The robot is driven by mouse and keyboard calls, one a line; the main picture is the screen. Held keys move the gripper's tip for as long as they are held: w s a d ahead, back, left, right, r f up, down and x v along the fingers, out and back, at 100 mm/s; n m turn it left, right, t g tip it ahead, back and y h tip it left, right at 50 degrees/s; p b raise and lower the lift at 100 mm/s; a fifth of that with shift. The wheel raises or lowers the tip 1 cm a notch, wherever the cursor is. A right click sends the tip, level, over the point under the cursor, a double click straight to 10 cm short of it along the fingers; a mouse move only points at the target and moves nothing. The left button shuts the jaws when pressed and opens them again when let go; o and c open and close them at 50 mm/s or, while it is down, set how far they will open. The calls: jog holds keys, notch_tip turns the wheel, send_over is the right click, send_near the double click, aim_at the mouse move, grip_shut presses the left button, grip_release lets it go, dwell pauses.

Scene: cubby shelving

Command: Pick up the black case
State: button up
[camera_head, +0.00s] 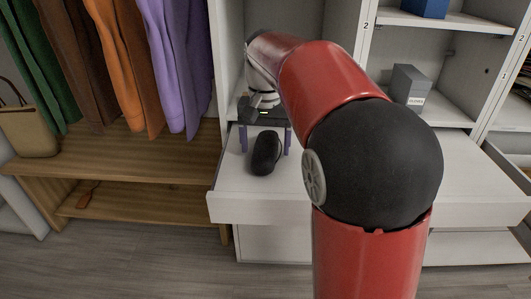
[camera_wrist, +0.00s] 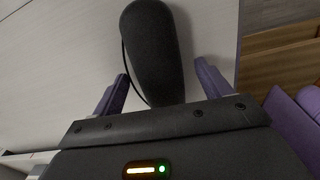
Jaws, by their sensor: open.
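The black case (camera_head: 266,153) is a dark, elongated, rounded object lying on the white drawer top in the head view. It also shows in the wrist view (camera_wrist: 152,50), with a thin dark cord or strap along its left side. My gripper (camera_head: 266,146) is open above the case, with its purple fingers on either side of it. In the wrist view my gripper (camera_wrist: 160,82) has a finger to the left and to the right of the case, with a gap on each side. The near end of the case is hidden behind the gripper body.
The white drawer (camera_head: 235,208) juts out from the shelving. A grey box (camera_head: 409,85) and a blue box (camera_head: 424,8) stand on shelves at right. Clothes (camera_head: 160,60) hang at left above a wooden bench (camera_head: 130,155) with a tan bag (camera_head: 28,130).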

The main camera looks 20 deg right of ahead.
jog(key=shift+f, duration=0.2)
jog(key=c, duration=1.1)
jog(key=shift+r, duration=0.1)
